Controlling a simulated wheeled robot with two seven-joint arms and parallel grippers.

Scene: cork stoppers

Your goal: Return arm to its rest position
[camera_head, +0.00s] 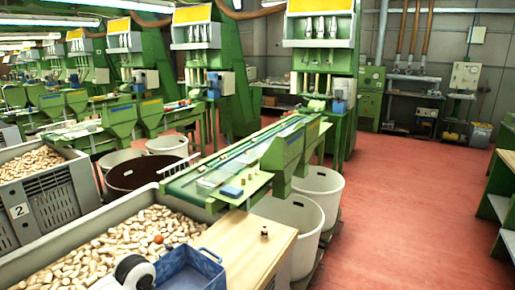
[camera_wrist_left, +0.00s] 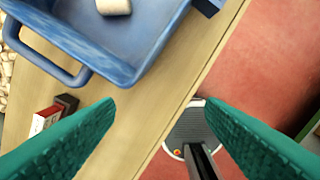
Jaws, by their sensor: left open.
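My left gripper (camera_wrist_left: 160,105) is open in the left wrist view. Its two teal fingers are spread apart with nothing between them, over the edge of the wooden table (camera_wrist_left: 150,95). A blue tray (camera_wrist_left: 165,62) lies on the table just beyond the fingers, and one pale cork (camera_wrist_left: 114,6) rests inside it. In the head view the blue tray (camera_head: 190,270) is at the bottom, partly cut off, and my left gripper does not show there. My right gripper is in neither view.
A grey crate of corks (camera_head: 215,208) stands beside the wooden table (camera_head: 245,250). A small dark-and-light object (camera_head: 264,232) stands on the table. A green conveyor (camera_head: 190,187) and white bins (camera_head: 318,192) lie beyond. Red floor (camera_head: 410,210) is open at right.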

